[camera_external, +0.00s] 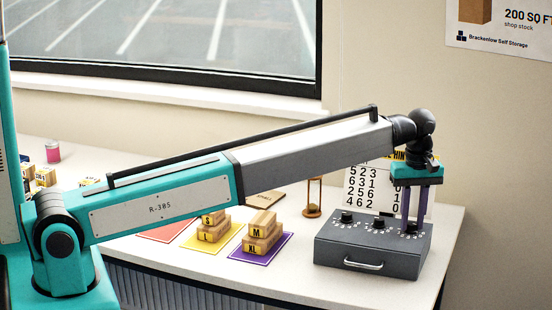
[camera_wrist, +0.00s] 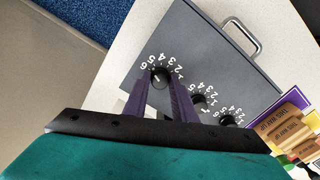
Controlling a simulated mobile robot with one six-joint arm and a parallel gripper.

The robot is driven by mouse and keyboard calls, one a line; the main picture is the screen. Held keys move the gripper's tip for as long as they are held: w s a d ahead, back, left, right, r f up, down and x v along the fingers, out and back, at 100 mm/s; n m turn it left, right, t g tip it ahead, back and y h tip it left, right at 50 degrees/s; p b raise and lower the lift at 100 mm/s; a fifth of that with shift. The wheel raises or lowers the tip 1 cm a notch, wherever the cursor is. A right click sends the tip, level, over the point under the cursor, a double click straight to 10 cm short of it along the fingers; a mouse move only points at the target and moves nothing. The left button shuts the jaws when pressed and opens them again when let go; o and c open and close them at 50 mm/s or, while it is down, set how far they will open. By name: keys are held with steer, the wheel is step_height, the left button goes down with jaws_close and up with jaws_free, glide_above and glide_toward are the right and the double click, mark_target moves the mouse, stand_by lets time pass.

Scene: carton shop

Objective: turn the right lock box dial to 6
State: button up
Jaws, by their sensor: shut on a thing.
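The grey lock box (camera_external: 335,251) stands at the right end of the white counter, with three black dials on its sloped top. My gripper (camera_external: 412,230) points straight down over the right dial, its purple fingers closed around that knob. In the wrist view, the right dial (camera_wrist: 160,72) sits between the fingertips (camera_wrist: 159,82) with white numbers around it. I cannot tell for sure which number its mark points to. The middle dial (camera_external: 378,224) and left dial (camera_external: 346,217) are free. The fingers hide part of the right dial in both views.
A number sheet (camera_external: 362,185) stands behind the box, partly covered by my arm. An hourglass (camera_external: 313,198) stands left of it. Stacked cartons (camera_external: 262,230) sit on a purple mat (camera_external: 284,243), others on a yellow mat. The box's front handle (camera_external: 363,264) sticks out.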

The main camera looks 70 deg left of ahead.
mark_target(412, 224)
steer(key=shift+n, duration=1.3)
steer(key=o, duration=1)
steer(key=shift+o, duration=0.2)
step_height(412, 224, up, 14)
steer(key=b, duration=0.3)
steer(key=shift+f, duration=0.15)
